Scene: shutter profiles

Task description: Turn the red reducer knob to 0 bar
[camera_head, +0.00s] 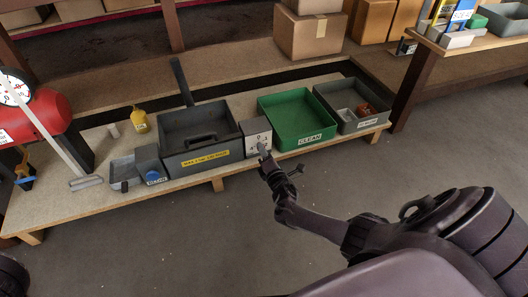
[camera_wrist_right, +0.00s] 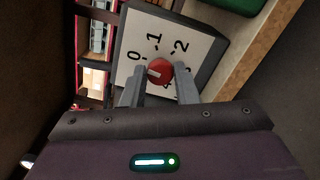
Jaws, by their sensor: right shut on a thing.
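The red reducer knob (camera_wrist_right: 160,71) sits on a white dial plate (camera_wrist_right: 141,51) marked 0, 1 and 2 in the right wrist view. More marks are partly hidden by the knob and fingers. A pale mark on the knob lies on its left side, pointing roughly left, near the 0 side of the dial. My right gripper (camera_wrist_right: 158,88) is shut on the knob, one finger on each side. In the head view, the dial box (camera_head: 257,129) stands between two bins, with my right gripper (camera_head: 264,153) at its front; the knob is hidden there.
A grey bin with a yellow label (camera_head: 203,158) stands left of the dial box, a green CLEAN bin (camera_head: 306,138) right of it. A yellow bottle (camera_head: 140,121) and a red tank (camera_head: 47,111) are further left. The floor in front of the bench is clear.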

